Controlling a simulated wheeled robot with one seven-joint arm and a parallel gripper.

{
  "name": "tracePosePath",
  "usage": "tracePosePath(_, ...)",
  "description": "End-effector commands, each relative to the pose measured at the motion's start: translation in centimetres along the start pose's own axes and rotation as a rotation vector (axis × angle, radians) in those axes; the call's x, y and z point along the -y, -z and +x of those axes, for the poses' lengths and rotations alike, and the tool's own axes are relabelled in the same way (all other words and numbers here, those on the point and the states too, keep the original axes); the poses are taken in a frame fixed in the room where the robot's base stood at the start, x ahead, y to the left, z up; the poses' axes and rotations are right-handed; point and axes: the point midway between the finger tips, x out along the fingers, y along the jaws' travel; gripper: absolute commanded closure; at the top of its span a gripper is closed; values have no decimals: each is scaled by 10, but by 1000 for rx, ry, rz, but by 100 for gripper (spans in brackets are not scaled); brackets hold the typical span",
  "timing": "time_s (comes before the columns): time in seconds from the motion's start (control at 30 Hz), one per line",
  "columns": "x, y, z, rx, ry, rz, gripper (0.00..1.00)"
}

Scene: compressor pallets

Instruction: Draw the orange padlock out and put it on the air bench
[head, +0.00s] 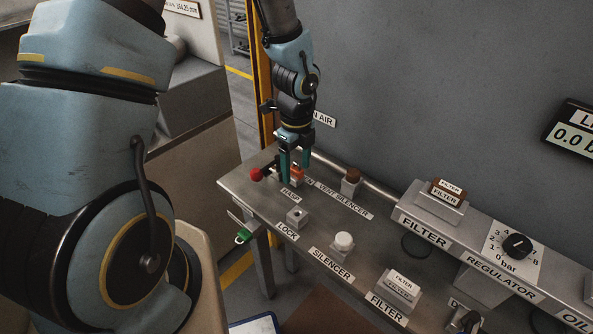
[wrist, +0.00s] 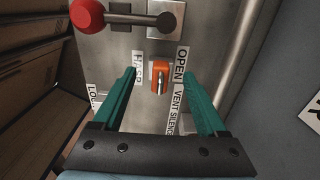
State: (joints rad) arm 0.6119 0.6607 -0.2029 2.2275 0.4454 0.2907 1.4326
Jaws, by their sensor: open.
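The orange padlock (head: 298,173) sits at the hasp on the far left part of the metal air bench (head: 262,203). In the wrist view the padlock (wrist: 160,77) stands between the HASP and OPEN labels, its metal shackle toward me. My gripper (head: 294,176) points down over it with teal fingers. In the wrist view my gripper (wrist: 158,72) is open, one finger to each side of the padlock, with gaps visible on both sides. Whether the fingertips are level with the padlock cannot be told. An empty-looking square holder (head: 297,216) stands by the LOCK label (head: 287,231).
A red-knobbed lever (head: 257,174) is close left of the padlock; its knob (wrist: 87,15) shows in the wrist view. A brown-topped silencer (head: 351,178), a white-topped silencer (head: 343,241) and filter blocks (head: 437,204) stand farther right. A grey wall rises behind the bench.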

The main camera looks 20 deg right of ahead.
Motion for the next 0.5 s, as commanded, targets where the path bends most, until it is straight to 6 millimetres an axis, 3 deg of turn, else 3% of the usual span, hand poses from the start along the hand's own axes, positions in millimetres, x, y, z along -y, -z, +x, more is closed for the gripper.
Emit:
tracePosePath(0.07,0,0,0,0,0,0,25)
tracePosePath(0.5,0,0,0,0,0,0,73)
